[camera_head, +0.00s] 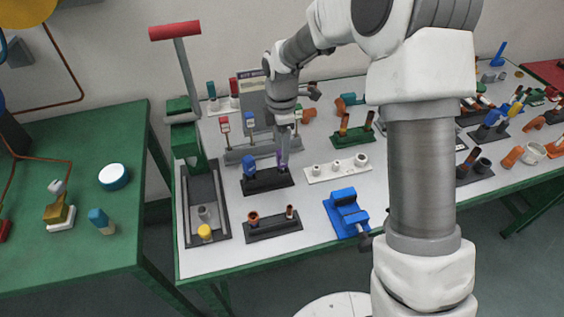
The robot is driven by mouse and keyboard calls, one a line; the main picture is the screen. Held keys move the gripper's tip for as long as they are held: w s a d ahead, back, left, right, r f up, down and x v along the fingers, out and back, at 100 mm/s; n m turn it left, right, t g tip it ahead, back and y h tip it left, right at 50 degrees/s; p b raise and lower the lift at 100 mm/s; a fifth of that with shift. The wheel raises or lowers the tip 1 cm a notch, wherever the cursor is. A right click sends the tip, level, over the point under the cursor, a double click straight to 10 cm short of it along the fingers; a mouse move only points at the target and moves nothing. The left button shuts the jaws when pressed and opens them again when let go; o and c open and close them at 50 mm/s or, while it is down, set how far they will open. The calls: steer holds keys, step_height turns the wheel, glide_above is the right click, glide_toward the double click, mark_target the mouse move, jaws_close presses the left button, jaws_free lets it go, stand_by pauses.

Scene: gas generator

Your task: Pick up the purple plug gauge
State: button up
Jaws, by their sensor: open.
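The purple plug gauge (283,159) stands upright in a black stand (266,184) on the white-topped table. A blue piece (249,164) stands in the same stand to its left. My gripper (284,140) points down from above, directly over the purple gauge, and overlaps its upper part in the picture. It is open. The fingers are small here, and I cannot tell whether they touch the gauge or reach around it.
A red-handled green press (183,130) stands left. A grey rack stands behind.

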mark_target(282, 166)
step_height(282, 166, down, 5)
steer(key=shift+s, duration=0.15)
jaws_close()
stand_by(0.4)
